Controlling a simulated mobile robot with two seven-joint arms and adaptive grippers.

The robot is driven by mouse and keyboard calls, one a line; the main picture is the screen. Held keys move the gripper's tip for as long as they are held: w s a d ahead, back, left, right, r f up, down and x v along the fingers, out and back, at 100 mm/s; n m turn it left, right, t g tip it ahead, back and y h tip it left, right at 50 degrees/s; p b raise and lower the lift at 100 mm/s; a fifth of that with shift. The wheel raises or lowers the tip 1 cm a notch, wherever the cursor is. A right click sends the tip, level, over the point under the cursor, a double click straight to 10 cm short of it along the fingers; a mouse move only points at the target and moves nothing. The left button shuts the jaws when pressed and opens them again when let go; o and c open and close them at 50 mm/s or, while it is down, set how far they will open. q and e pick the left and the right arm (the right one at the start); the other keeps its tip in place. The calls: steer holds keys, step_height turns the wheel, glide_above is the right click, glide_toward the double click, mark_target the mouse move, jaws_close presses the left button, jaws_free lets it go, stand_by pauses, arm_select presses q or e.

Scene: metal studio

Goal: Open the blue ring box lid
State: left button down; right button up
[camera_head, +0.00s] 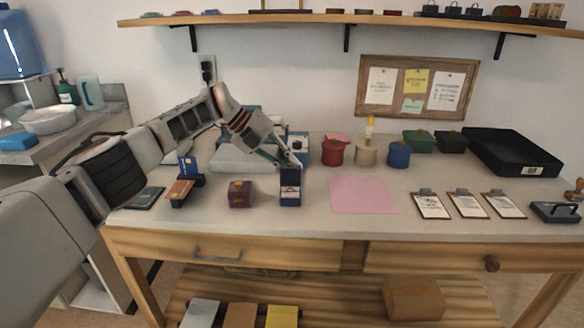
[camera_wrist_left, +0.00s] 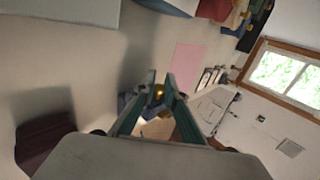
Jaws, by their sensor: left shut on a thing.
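The blue ring box (camera_head: 290,199) stands near the front of the table. Its lid (camera_head: 290,176) appears raised at the back, with a pale inner face showing. My left gripper (camera_head: 294,163) reaches down from behind and above, with its fingertips at the top of the lid. In the left wrist view its green-grey fingers (camera_wrist_left: 158,88) are closed around a small gold knob (camera_wrist_left: 158,95), with part of the dark blue box (camera_wrist_left: 127,103) beside them. The fingers hide some of the box there. My right gripper is not in view.
A dark red box (camera_head: 240,194) stands left of the blue one, beside a card holder (camera_head: 181,190). A pink sheet (camera_head: 362,195) lies to the right. Red (camera_head: 332,152), cream (camera_head: 366,152) and blue (camera_head: 399,155) round containers stand behind. Clipboards (camera_head: 467,204) lie farther right.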

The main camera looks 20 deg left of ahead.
arm_select(q)
steer(key=shift+f, duration=0.15)
steer(key=c, duration=2.1)
jaws_free()
steer(key=shift+r, duration=0.2)
steer(key=v, duration=1.1)
steer(key=shift+a+r, duration=0.25)
steer(key=shift+a, duration=0.05)
steer(key=shift+s+r, duration=0.1)
steer(key=shift+r, duration=0.05)
